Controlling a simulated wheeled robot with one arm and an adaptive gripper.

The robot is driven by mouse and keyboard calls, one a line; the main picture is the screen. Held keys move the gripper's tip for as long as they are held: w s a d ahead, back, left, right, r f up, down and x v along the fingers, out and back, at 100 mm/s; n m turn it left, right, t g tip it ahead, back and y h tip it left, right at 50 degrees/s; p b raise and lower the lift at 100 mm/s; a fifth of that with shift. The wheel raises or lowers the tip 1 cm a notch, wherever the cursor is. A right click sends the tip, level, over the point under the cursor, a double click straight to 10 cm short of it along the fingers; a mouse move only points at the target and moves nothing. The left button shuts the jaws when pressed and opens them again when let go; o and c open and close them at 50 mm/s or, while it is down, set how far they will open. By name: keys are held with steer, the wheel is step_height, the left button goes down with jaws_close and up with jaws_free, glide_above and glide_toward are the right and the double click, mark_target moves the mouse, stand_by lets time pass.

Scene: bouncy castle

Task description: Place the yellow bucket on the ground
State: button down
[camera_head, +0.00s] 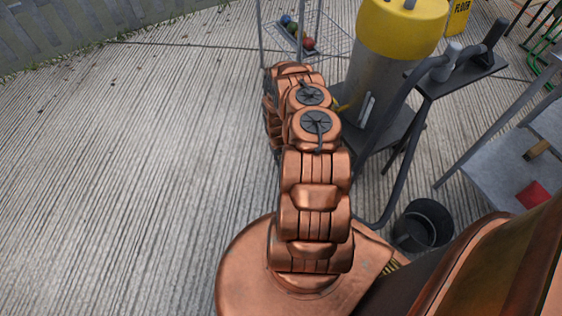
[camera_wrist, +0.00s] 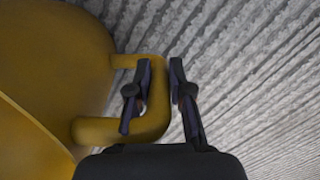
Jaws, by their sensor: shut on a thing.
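The yellow bucket (camera_wrist: 65,50) fills the left of the wrist view, a smooth rounded yellow body with a loop handle. My gripper (camera_wrist: 160,88) is shut on the handle, with a dark finger on each side of its bar. Striped grey ground (camera_wrist: 255,60) shows beyond the bucket, but I cannot tell how high the bucket is above it. In the head view my copper arm reaches forward and hides my gripper and most or all of the bucket. Open ground (camera_head: 130,170) lies left of the arm.
A large grey cylinder with a yellow top (camera_head: 402,28) stands on a dark frame just right of my arm. A wire rack (camera_head: 335,48) with coloured balls is ahead. A black bucket (camera_head: 425,222) and a metal table (camera_head: 500,165) are at right. The left ground is clear.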

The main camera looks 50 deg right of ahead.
steer(key=shift+f, duration=0.15)
steer(key=c, duration=1.1)
jaws_free()
steer(key=shift+o, duration=0.2)
steer(key=w+a+r+p, duration=0.1)
steer(key=w+a+r, duration=0.15)
steer(key=r, duration=1.25)
steer(key=w+a+r+p, duration=0.1)
steer(key=a+r+p, duration=0.15)
steer(key=r, duration=1.15)
steer(key=s+a+r+n+g, duration=0.1)
steer(key=s+a+r, duration=0.1)
steer(key=a+r, duration=0.45)
steer(key=s+a+r, duration=0.2)
steer(key=a+r, duration=0.2)
steer(key=r, duration=0.6)
steer(key=s+a+r+n, duration=0.1)
steer(key=s+a+r, duration=0.6)
steer(key=s, duration=0.4)
steer(key=s+a+r+n, duration=0.2)
steer(key=s+a+r, duration=0.6)
steer(key=s+a, duration=0.2)
steer(key=shift+s+a+g+b, duration=0.2)
steer(key=shift+s+g+b, duration=0.2)
steer(key=shift+s, duration=0.85)
